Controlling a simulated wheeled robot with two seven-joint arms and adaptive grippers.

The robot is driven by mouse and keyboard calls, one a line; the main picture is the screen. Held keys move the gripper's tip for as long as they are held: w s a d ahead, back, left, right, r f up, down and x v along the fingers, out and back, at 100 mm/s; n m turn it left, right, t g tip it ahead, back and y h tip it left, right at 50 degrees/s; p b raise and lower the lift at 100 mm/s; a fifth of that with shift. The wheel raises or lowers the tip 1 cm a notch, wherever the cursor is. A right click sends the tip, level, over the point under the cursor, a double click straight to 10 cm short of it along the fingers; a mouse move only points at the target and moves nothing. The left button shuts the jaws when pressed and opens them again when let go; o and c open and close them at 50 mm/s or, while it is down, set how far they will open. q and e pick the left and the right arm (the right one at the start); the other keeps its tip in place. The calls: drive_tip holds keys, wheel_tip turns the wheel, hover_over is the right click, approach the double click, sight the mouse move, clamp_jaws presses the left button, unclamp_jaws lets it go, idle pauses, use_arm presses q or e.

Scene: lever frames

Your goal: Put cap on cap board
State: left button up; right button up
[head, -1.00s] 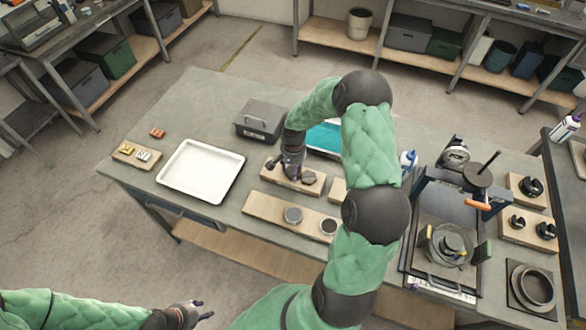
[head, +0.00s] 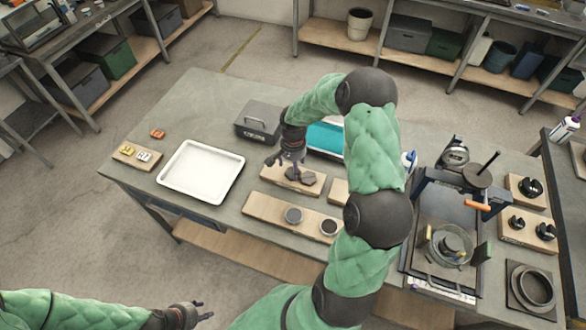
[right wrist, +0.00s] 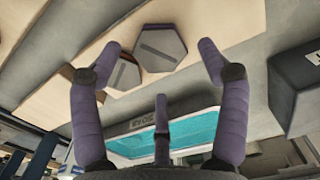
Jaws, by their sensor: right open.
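Two dark grey hexagonal caps (head: 292,174) and (head: 307,179) sit close together on a small wooden board (head: 269,178) in the middle of the table. In the right wrist view, one cap (right wrist: 160,48) shows in full with a slot across its top, and the other cap (right wrist: 124,74) is partly hidden by a finger. My right gripper (head: 283,160) is open and empty just above and beside the left cap, with its fingers spread. My left gripper (head: 206,310) is low at the front, off the table, with its fingertips apart and nothing between them.
A longer board (head: 262,207) with round grey pieces lies in front. A white tray (head: 200,172) stands left, a grey box (head: 257,122) behind, and a teal-topped case (head: 325,137) behind right. A press-like fixture (head: 450,225) stands at right.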

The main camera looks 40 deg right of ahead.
use_arm(q)
drive_tip(key=shift+r+p, duration=0.35)
drive_tip(key=shift+r, duration=0.1)
use_arm(e)
wheel_tip(320, 180, up, 10)
drive_tip(key=shift+f, duration=0.15)
use_arm(q)
drive_tip(key=shift+s+a, duration=0.1)
use_arm(e)
drive_tip(key=shift+f, duration=0.1)
